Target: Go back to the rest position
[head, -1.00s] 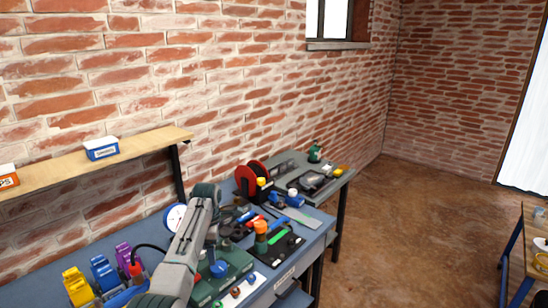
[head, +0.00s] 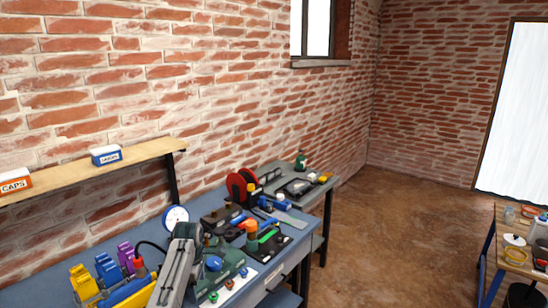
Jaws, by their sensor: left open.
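My left arm rises from the bottom edge of the head view, over the front of the blue-grey workbench (head: 270,285). My left gripper (head: 187,236) is at its upper end, seen from behind, in front of the dial gauge (head: 176,217) and beside the green tool base (head: 228,262). The gripper is open and I see nothing held in it. Its fingertips are largely hidden by the arm. My right gripper is not in view.
Yellow, blue and purple holders (head: 108,268) stand left of the arm. A red reel (head: 241,185) and tools crowd the bench's far part. A wall shelf (head: 140,155) carries a blue-labelled box (head: 106,155) and a caps box (head: 14,182). A wooden table (head: 512,222) stands right; floor between is clear.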

